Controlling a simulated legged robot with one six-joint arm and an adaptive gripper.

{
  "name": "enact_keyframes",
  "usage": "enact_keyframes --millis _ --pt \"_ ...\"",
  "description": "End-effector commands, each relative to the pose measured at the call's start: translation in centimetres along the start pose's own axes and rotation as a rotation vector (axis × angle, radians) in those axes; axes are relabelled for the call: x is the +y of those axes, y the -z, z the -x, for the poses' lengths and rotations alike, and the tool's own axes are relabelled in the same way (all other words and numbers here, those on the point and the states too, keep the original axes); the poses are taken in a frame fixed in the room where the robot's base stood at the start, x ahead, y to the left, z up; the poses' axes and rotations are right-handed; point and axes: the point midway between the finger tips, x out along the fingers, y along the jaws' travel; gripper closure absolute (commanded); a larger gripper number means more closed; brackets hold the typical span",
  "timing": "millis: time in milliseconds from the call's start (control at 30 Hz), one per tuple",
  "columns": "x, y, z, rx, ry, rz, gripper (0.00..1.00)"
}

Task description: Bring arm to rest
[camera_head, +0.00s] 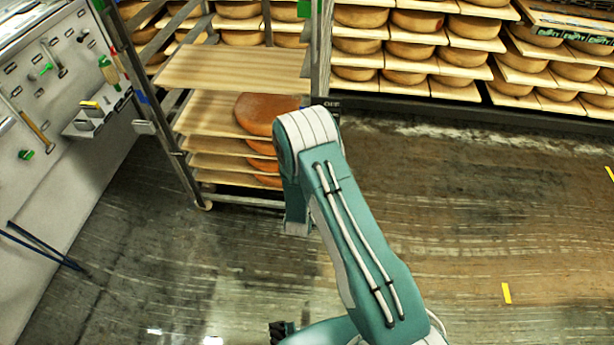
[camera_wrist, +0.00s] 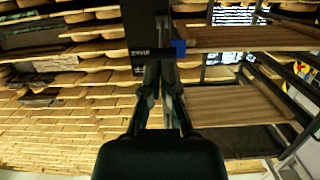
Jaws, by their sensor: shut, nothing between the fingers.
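My gripper (camera_wrist: 163,62) shows in the wrist view, its two dark fingers running up from the bottom and meeting at the tips. It is shut and nothing shows between the fingers. My teal arm (camera_head: 352,225) rises from the bottom of the head view, bends at a pale elbow joint and hangs down in front of the rack. A small dark part shows at the bottom edge, partly hidden; I cannot tell if it is my gripper.
A metal rack (camera_head: 180,170) with wooden boards stands behind my elbow; a cheese wheel (camera_head: 262,112) lies on its second board. Shelves (camera_head: 450,95) full of cheese wheels line the back. A tool panel (camera_head: 50,100) is at left. The floor (camera_head: 500,220) at right is clear.

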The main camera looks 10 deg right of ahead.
Motion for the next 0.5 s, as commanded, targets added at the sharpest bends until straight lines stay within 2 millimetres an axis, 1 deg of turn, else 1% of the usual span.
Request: enact_keyframes --millis 267,333,367,433,500 --pt "-0.1 0.0 0.0 0.001 0.001 0.0 1.0" --pt "-0.1 0.4 -0.1 -0.002 0.003 -0.004 1.0" --pt "-0.2 0.8 -0.1 -0.007 0.006 -0.007 1.0" --pt "-0.5 2.2 -0.4 -0.027 0.017 -0.022 1.0" --pt "-0.9 4.3 -0.6 -0.058 0.034 -0.041 1.0"
